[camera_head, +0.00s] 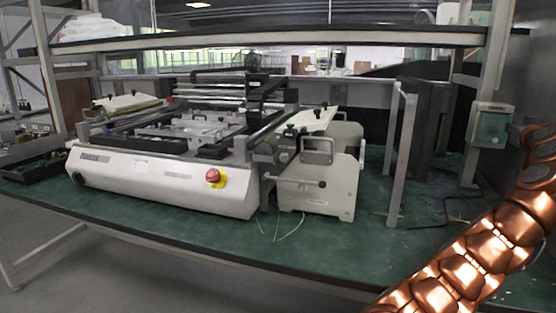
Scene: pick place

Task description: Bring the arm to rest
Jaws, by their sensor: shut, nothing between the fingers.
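My copper-coloured arm shows at the right edge in the head view, running from the lower middle-right up to the right border. Its segments cross in front of the right end of the green table (345,240). My gripper is outside this view, so its fingers do not show.
A metal upright (402,150) and a small grey box (490,126) stand at the right. A dark shelf (270,42) spans above. Grey floor lies at lower left.

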